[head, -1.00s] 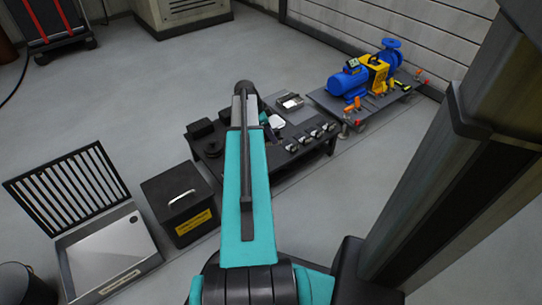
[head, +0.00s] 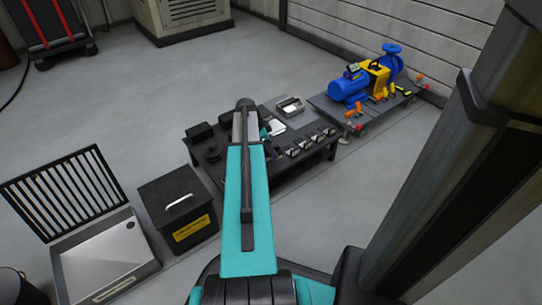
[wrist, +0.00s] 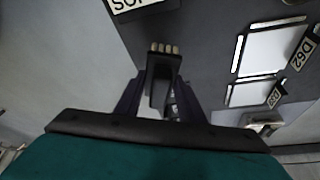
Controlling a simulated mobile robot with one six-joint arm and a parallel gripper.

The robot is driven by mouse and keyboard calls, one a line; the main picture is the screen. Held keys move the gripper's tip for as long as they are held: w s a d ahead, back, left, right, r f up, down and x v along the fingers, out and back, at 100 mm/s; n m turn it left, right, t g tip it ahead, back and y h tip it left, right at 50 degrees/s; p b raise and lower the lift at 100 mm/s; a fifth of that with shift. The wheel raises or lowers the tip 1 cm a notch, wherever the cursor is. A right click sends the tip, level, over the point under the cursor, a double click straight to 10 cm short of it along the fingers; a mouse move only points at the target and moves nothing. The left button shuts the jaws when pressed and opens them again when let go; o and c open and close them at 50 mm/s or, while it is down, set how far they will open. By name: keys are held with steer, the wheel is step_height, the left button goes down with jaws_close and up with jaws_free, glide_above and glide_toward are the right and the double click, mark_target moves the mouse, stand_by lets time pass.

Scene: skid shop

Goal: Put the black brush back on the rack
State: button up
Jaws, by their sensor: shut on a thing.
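The black brush (wrist: 158,68) shows in the wrist view, with a short row of pale bristles at its far end. My gripper (wrist: 161,92) is shut on it, and the dark fingers stand on both sides of its body. The bristles point away from the wrist, over a dark grey surface. In the head view my own arm hides the brush and the gripper. A low black bench (head: 278,178) with dark fixtures lies beyond and under the arm. I cannot tell which part of it is the rack.
White-outlined light plates (wrist: 272,48) with a D62 label lie at right in the wrist view. A black box (head: 178,205) and an open slatted case (head: 105,258) stand left of the bench. A blue pump (head: 348,86) on a skid stands right.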

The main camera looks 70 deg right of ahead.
steer(key=shift+f+b, duration=0.5)
steer(key=shift+f, duration=1.05)
steer(key=shift+f, duration=0.15)
steer(key=o, duration=1)
steer(key=p+v, duration=0.5)
steer(key=v, duration=0.6)
steer(key=shift+s, duration=0.15)
steer(key=shift+w+a+r+p, duration=0.1)
steer(key=shift+w+r+p, duration=0.15)
steer(key=shift+r, duration=0.4)
